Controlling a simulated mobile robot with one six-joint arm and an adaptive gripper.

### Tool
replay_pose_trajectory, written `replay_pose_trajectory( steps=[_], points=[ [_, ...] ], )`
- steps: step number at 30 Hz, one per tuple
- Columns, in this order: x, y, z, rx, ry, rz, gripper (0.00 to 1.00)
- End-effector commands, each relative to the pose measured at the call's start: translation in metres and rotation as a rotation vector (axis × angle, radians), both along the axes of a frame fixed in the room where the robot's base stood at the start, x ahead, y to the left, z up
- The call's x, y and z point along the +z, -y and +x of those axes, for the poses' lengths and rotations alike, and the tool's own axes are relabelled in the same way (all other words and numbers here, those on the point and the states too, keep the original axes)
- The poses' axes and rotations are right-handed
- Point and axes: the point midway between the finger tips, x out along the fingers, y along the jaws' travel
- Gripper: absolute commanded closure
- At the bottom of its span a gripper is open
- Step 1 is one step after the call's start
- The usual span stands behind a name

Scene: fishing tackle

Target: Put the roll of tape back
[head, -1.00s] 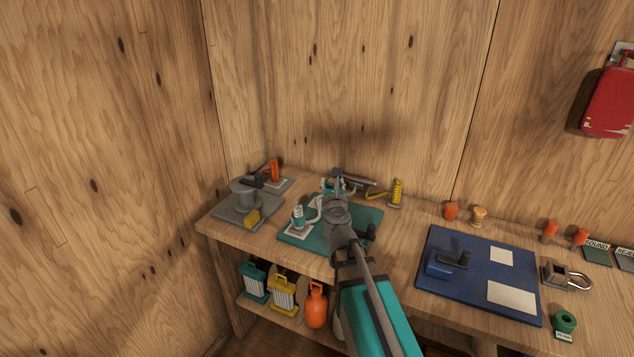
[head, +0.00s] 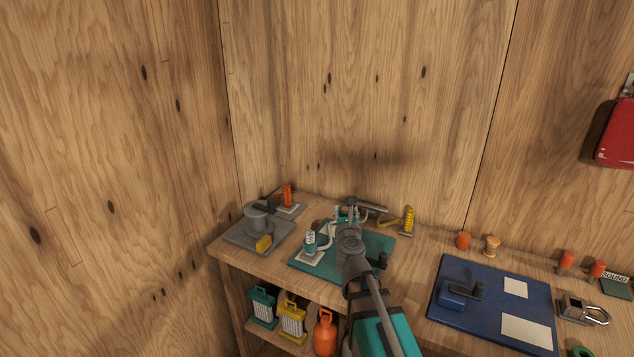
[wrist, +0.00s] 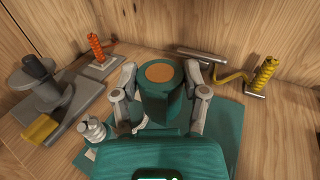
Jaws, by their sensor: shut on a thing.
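My gripper (wrist: 160,100) is shut on a dark green cylinder (wrist: 158,107) with a round tan top (wrist: 159,73), upright between its fingers in the wrist view. I cannot tell for sure whether it is the roll of tape. In the head view my gripper (head: 345,214) is over the back of the teal mat (head: 383,247), and my arm hides much of what it holds. A green ring-shaped roll (head: 581,352) lies at the bottom right of the head view, cut off by the frame edge.
A grey spool device (head: 258,222) with a yellow block (head: 264,243) stands left. A silver-and-teal coil piece (head: 310,243) is at the mat's left. A yellow coil (head: 409,219) stands behind right. A blue board (head: 480,325) and padlock (head: 583,308) lie right. Bare wood separates the mats.

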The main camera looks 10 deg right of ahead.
Motion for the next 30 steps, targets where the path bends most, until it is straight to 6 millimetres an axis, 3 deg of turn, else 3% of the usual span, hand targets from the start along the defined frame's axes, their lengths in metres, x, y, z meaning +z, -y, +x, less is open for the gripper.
replay_pose_trajectory(
  steps=[8, 30],
  points=[
    [0.022, 0.0, 0.0, 0.0, 0.0, 0.0, 0.99],
    [0.125, 0.0, 0.0, 0.0, 0.0, 0.0, 0.99]
  ],
)
